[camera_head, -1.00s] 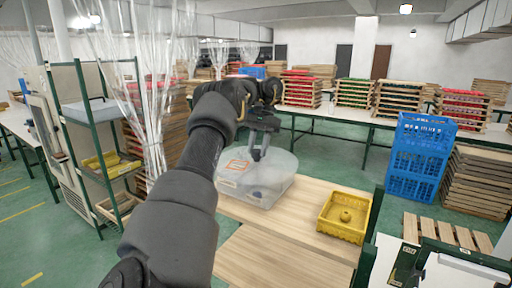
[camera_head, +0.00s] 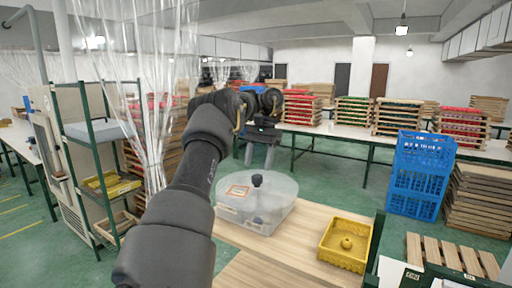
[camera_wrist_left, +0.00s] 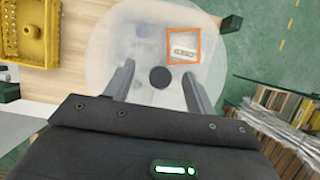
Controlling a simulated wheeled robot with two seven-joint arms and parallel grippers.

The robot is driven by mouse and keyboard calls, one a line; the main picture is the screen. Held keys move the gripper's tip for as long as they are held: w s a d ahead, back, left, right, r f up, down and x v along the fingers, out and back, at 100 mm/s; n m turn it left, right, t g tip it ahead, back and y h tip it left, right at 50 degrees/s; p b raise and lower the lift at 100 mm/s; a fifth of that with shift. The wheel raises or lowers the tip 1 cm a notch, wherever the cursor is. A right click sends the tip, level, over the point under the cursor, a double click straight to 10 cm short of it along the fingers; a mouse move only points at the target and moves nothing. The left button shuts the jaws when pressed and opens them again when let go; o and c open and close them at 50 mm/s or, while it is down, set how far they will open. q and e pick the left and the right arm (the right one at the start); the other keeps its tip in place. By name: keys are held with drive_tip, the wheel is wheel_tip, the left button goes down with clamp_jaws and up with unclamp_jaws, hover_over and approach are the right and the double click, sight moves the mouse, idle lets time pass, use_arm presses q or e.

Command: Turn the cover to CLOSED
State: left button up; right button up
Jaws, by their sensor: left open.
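An orange frame (camera_wrist_left: 169,47) on the cover surrounds a small label (camera_wrist_left: 183,52), too small to read for certain. My left gripper (camera_head: 260,162) is open and empty, a little above the knob and apart from it. In the left wrist view the knob appears between its two fingers. My right gripper is not seen.
A yellow tray (camera_head: 330,261) stands on the wooden table (camera_head: 300,226) to the right of the container. Blue crates (camera_head: 420,175) and stacked wooden frames (camera_head: 474,196) stand on the floor beyond. A green rack (camera_head: 90,180) and clear curtain (camera_head: 150,120) are at left.

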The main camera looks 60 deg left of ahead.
use_arm(q)
drive_tip(key=s+d+r+b, duration=0.2)
drive_tip(key=s+d+r, duration=0.5)
drive_tip(key=d, duration=0.3)
drive_tip(key=shift+d+r, duration=0.25)
drive_tip(key=shift+r, duration=0.2)
